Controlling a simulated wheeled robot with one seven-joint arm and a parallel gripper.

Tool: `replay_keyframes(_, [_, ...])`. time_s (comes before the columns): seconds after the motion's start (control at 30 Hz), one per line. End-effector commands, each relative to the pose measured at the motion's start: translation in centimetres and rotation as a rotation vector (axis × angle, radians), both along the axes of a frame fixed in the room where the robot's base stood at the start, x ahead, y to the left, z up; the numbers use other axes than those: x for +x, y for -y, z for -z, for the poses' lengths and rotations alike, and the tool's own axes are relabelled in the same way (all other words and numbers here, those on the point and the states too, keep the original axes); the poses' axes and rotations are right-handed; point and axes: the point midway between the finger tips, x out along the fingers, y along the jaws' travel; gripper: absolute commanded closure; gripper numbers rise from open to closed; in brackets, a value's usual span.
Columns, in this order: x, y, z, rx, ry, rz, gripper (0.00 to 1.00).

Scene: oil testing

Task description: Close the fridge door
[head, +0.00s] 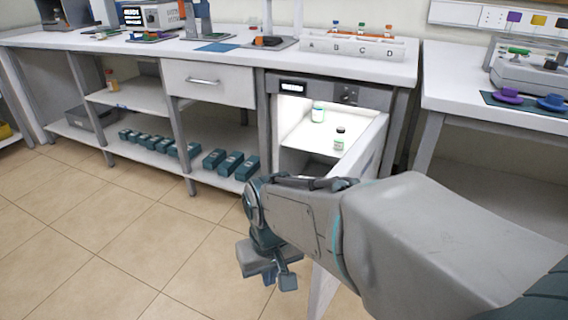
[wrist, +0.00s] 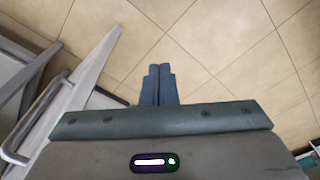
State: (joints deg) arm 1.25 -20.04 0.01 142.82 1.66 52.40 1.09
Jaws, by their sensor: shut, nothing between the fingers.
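The fridge (head: 292,87) is built in under the bench, its lit inside showing. Its door (head: 322,290) stands open, swung out toward me, and my arm hides much of it. In the wrist view the door (wrist: 92,75) runs along the left as a pale slanted panel, with a curved grey handle (wrist: 30,125) beside it. My gripper (head: 287,281) is low over the floor, left of the door in the head view. In the wrist view its fingers (wrist: 158,72) are together and empty, pointing at the floor tiles, apart from the door.
Two small bottles (head: 340,137) stand in the fridge. A drawer (head: 207,84) and shelves with several dark boxes (head: 214,158) lie left of it. The bench top (head: 130,42) carries a lettered rack (head: 352,46). A second table (head: 470,105) stands right. Tiled floor (head: 120,225) at left is clear.

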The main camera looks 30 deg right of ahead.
Motion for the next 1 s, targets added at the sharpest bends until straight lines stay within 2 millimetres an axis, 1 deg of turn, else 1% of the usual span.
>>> replay_keyframes(0.03, [0.2, 0.7, -0.7, 0.020, -0.016, 0.069, 1.00])
replay_keyframes(0.17, [0.9, 3.0, -2.2, 0.104, -0.069, 0.333, 1.00])
replay_keyframes(0.3, [1.7, 6.0, -4.0, 0.227, -0.134, 0.682, 1.00])
replay_keyframes(0.37, [2.0, 7.5, -4.7, 0.284, -0.159, 0.831, 1.00])
replay_keyframes(0.47, [2.4, 10.1, -5.9, 0.382, -0.196, 1.076, 1.00])
replay_keyframes(0.57, [2.6, 13.1, -7.1, 0.488, -0.229, 1.321, 1.00])
replay_keyframes(0.6, [2.6, 14.4, -7.6, 0.533, -0.240, 1.416, 1.00])
replay_keyframes(0.67, [2.4, 16.4, -8.3, 0.602, -0.256, 1.559, 1.00])
replay_keyframes(0.8, [1.5, 21.4, -9.8, 0.774, -0.285, 1.871, 1.00])
replay_keyframes(0.9, [0.5, 24.5, -10.6, 0.889, -0.297, 2.054, 1.00])
replay_keyframes(1.0, [-0.6, 26.9, -11.2, 0.985, -0.304, 2.186, 1.00])
